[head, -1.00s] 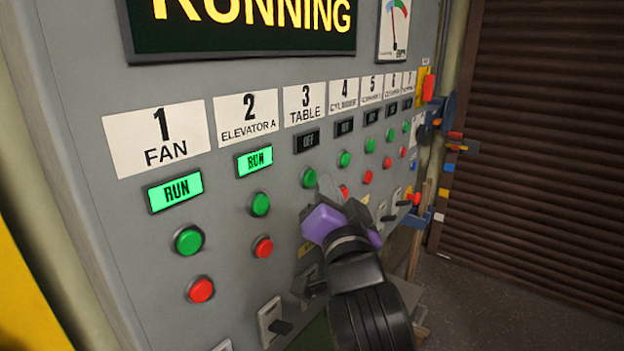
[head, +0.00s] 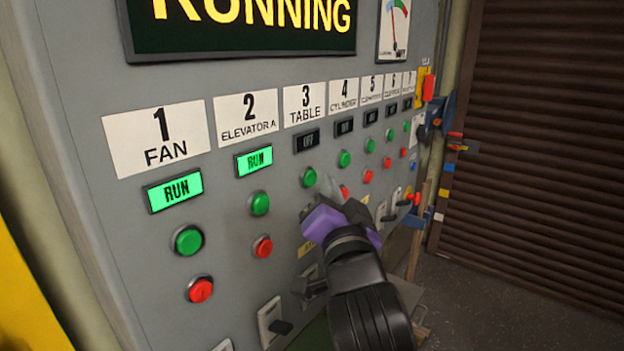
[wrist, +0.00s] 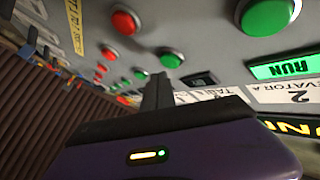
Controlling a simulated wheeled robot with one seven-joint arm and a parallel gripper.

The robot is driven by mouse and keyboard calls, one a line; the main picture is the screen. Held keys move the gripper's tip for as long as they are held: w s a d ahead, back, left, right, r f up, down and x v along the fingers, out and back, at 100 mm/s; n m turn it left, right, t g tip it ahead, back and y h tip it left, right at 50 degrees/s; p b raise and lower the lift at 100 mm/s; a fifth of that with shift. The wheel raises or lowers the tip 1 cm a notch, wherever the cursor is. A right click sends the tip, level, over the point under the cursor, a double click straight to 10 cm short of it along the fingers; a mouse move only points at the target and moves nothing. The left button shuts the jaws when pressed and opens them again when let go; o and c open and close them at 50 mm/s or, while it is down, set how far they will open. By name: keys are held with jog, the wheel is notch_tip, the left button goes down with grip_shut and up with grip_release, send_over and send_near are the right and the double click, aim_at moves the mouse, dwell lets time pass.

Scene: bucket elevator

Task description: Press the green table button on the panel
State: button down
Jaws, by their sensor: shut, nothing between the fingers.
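The green table button (head: 309,177) is on the grey panel under the "3 TABLE" label (head: 305,105). The dark table display (head: 306,140) above it reads OFF. My gripper (head: 330,187) is shut and empty, its fingertips just to the lower right of the green button in the head view. In the wrist view the shut fingers (wrist: 158,88) point toward the green table button (wrist: 172,58), which shows just beyond the tips. I cannot tell whether they touch it. The table's red button (wrist: 125,20) shows in the wrist view; my gripper hides it in the head view.
Elevator A's green button (head: 260,204) and red button (head: 263,247) lie to the left, and both the fan and elevator A displays read RUN. The cylinder's green button (head: 344,159) is close on the right. Black switches (head: 274,322) stick out along the lower panel.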

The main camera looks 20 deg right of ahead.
jog(key=shift+w+a, duration=0.1)
jog(key=shift+w+a, duration=0.15)
jog(key=shift+w, duration=0.1)
jog(key=shift+w+a+b, duration=0.3)
jog(key=shift+w+b, duration=0.05)
jog(key=shift+w, duration=0.05)
dwell(0.9)
jog(key=shift+s, duration=0.1)
jog(key=shift+s+d, duration=0.5)
jog(key=shift+s, duration=0.15)
jog(key=shift+s+d+p, duration=0.35)
jog(key=shift+s+d, duration=0.4)
jog(key=shift+s, duration=0.3)
jog(key=shift+s+d+p, duration=0.3)
jog(key=shift+s+d, duration=0.45)
jog(key=shift+s, duration=0.25)
